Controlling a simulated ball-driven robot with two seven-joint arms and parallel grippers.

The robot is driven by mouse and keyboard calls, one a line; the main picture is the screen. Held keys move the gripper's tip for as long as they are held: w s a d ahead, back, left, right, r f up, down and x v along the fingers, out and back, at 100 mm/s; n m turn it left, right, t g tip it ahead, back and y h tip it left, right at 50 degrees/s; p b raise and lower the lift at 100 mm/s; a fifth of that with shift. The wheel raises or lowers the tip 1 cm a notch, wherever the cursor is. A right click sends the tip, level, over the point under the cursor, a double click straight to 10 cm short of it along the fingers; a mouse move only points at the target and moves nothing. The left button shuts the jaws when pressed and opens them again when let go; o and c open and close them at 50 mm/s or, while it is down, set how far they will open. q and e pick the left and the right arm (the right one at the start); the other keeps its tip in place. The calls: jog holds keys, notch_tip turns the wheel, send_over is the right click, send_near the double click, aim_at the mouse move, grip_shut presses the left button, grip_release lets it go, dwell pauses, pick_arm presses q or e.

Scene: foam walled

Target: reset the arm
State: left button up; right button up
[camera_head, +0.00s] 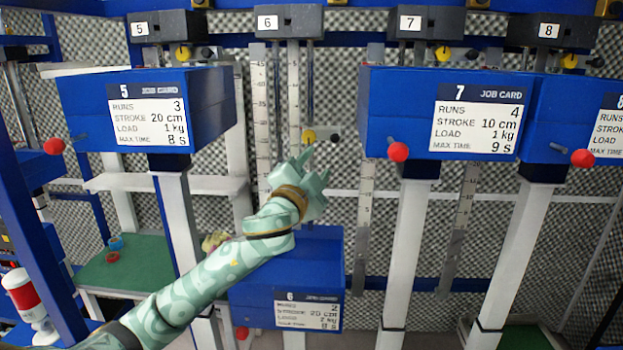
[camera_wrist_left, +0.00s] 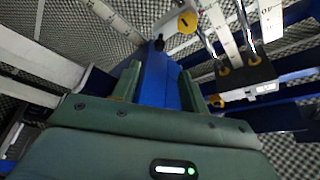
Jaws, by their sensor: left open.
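My left arm, pale green with dark bands, reaches in from the lower left of the head view. Its gripper (camera_head: 306,162) is raised in front of station 6, above the lowered blue box 6 (camera_head: 285,262). The jaws are open, with nothing visible held between them. In the left wrist view the two dark green fingers of the gripper (camera_wrist_left: 160,84) stand apart, and a blue surface (camera_wrist_left: 158,75) shows beyond the gap. I cannot tell how far off that surface is. My right gripper is not in view.
Blue box 5 (camera_head: 77,105) is raised at left, box 7 (camera_head: 395,85) at right. Red knobs stick out at box 5 (camera_head: 54,146) and box 7 (camera_head: 398,152). A green-topped table (camera_head: 145,262) and a red-and-white beacon (camera_head: 22,290) stand lower left.

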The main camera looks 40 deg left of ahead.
pick_arm(q)
jog(key=shift+v, duration=0.75)
